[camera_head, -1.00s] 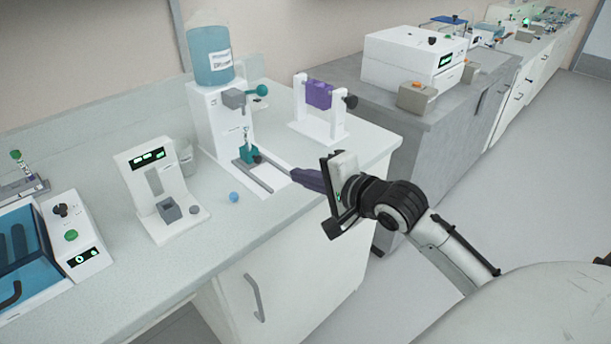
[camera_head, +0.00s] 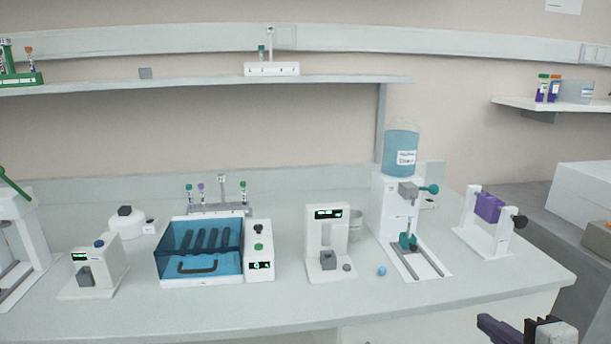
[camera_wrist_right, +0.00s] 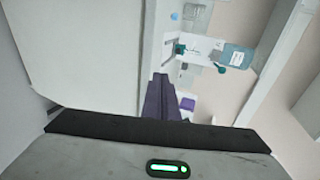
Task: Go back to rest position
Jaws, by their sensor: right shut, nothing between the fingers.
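My right gripper (camera_head: 486,321) shows at the bottom right of the head view, off the front edge of the bench. Its purple fingers are shut with nothing between them. In the right wrist view the same shut fingers (camera_wrist_right: 160,95) point toward the bench, apart from everything on it. My left gripper is not in view.
The bench (camera_head: 300,308) carries a blue-lidded device (camera_head: 202,250), a white device with a display (camera_head: 328,235), a dispenser with a blue bottle (camera_head: 400,155) and a purple-block stand (camera_head: 487,208). A small blue ball (camera_head: 382,271) lies near the front. Shelves hang above.

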